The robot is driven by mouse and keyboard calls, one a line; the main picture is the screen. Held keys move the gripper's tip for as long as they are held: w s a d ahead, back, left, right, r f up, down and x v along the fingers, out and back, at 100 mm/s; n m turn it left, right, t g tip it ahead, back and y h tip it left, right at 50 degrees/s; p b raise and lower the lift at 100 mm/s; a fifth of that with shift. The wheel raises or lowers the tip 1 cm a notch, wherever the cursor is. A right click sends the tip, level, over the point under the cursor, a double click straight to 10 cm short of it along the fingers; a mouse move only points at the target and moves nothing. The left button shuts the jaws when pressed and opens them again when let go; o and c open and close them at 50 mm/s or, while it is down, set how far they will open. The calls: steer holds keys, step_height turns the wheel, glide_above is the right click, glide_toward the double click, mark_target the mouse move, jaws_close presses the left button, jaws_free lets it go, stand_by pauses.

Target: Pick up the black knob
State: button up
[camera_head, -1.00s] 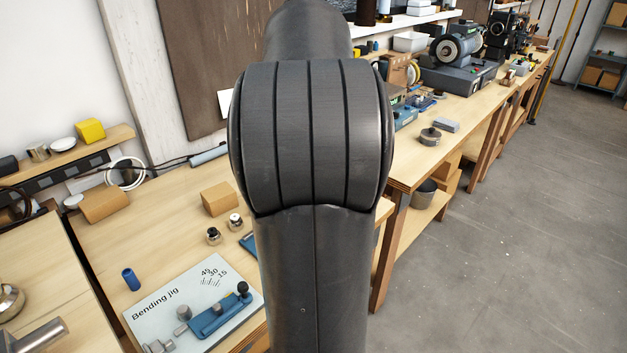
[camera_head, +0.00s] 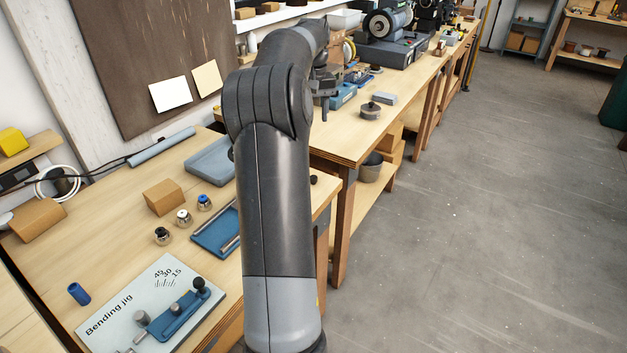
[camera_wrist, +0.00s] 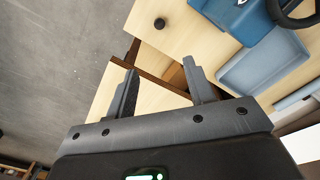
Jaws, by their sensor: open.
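A small black knob (camera_head: 313,180) sits near the right edge of the wooden bench in the head view, just right of my arm. It also shows in the wrist view (camera_wrist: 159,23), lying on the pale bench top beyond my fingertips and apart from them. My gripper (camera_wrist: 160,66) is open with nothing between its fingers. In the head view my gripper (camera_head: 324,104) is partly hidden behind my arm, above and beyond the knob.
A blue-grey tray (camera_head: 209,160) is on the bench left of my arm; it shows in the wrist view (camera_wrist: 262,62) beside a blue fixture (camera_wrist: 238,18). A gap separates this bench from the farther one (camera_head: 350,145).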

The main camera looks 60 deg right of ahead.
mark_target(314, 176)
step_height(314, 176, down, 21)
steer(key=shift+s+r, duration=0.1)
steer(key=shift+r, duration=0.1)
steer(key=c, duration=1.1)
steer(key=shift+o, duration=0.2)
steer(key=shift+r, duration=0.15)
